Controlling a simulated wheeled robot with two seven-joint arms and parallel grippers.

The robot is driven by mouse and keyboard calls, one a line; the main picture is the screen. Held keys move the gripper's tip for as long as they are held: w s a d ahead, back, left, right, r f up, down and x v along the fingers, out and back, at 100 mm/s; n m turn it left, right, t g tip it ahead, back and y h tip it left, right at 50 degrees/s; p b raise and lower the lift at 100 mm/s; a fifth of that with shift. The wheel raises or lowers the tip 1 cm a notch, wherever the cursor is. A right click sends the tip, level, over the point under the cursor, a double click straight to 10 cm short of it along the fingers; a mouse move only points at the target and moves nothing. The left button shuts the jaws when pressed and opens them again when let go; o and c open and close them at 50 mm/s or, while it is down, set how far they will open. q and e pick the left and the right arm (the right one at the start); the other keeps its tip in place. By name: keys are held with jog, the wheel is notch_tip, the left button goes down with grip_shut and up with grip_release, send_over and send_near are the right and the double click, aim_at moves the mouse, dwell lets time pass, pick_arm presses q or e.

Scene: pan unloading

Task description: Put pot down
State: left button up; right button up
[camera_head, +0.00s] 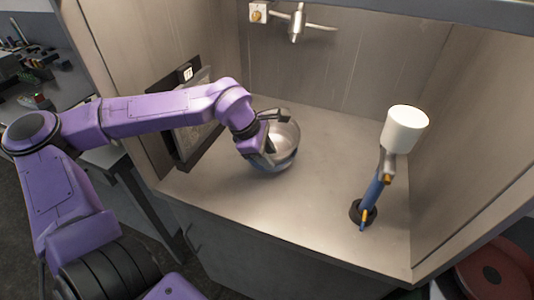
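A shiny round metal pot (287,138) is on the bare metal counter (320,190), or very close above it; its contact with the surface is partly hidden. My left gripper (268,136) is at the pot's left side. Its two fingers are spread wide, one toward the back of the pot and one toward the front. The fingers cover part of the rim, and I cannot tell whether they touch it. My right gripper is not in view.
A blue upright fixture with a white cylindrical top (404,128) stands on the counter's right side. A metal wall tap (297,22) is above the back. A dark framed panel (190,115) is on the left wall. The counter between pot and fixture is clear.

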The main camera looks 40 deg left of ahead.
pick_arm(q)
jog(key=shift+s, duration=0.1)
jog(key=b+v, duration=0.1)
jog(key=v, duration=1.1)
jog(key=shift+b, duration=0.4)
